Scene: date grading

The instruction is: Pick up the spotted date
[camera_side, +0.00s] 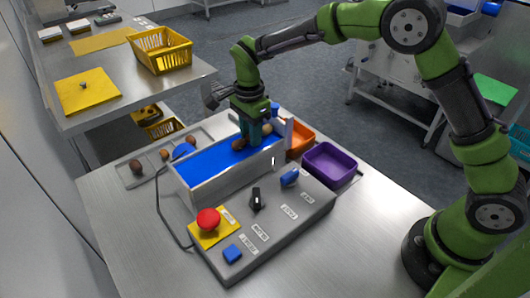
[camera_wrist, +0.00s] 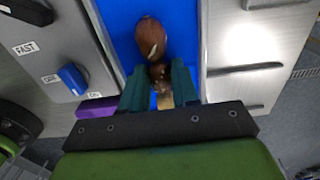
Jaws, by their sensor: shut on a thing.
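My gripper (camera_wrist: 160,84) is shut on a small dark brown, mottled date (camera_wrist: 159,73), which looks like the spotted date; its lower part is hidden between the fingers. A larger smooth brown date (camera_wrist: 149,38) with a pale mark lies just beyond the fingertips on the blue belt (camera_wrist: 118,18). In the side view my gripper (camera_side: 250,142) points down over the belt (camera_side: 205,165), with a brown date (camera_side: 238,144) at its left. A tan piece (camera_side: 266,129) shows behind the fingers. Whether the held date touches the belt I cannot tell.
The belt runs between raised metal walls. An orange bin (camera_side: 299,136) and a purple bin (camera_side: 331,174) stand to its right. A grey tray (camera_side: 148,178) with several round brown items is at the left. The control box carries a red button (camera_side: 208,220) and knobs.

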